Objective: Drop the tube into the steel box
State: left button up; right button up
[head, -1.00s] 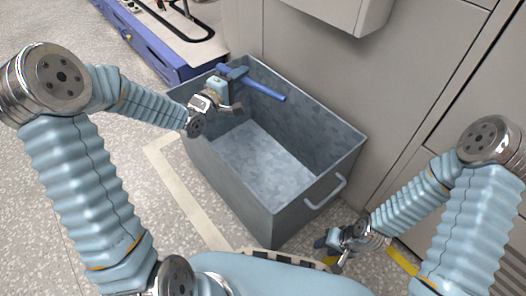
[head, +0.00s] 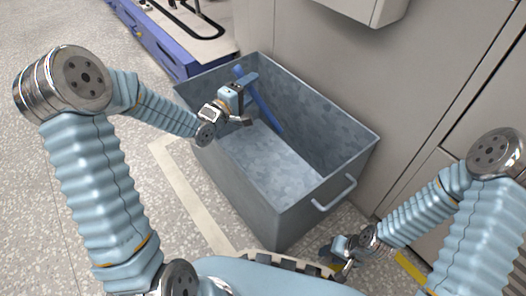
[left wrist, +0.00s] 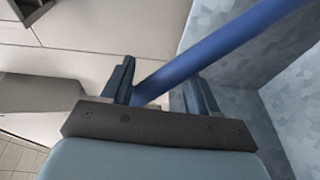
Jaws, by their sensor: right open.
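The blue tube (head: 265,112) is inside the mouth of the grey steel box (head: 240,190), slanting from near the far left rim down to the right. Whether its lower end touches the box floor or wall I cannot tell. My left gripper (head: 251,101) is over the left part of the box, its fingers spread apart. In the left wrist view the tube (left wrist: 225,47) runs obliquely past the spread fingers (left wrist: 160,88), and it does not look clamped. My right gripper (head: 342,254) is open and empty, low beside the box's near right corner.
A grey cabinet (head: 310,50) stands right behind the box. A blue-sided low platform (head: 170,45) is at the back left. The box has a handle (head: 335,194) on its right end. Speckled floor (head: 60,40) lies open to the left.

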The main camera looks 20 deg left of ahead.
pick_arm(q)
jog(key=p+v, duration=0.1)
jog(key=v, duration=1.3)
jog(key=shift+p, duration=0.35)
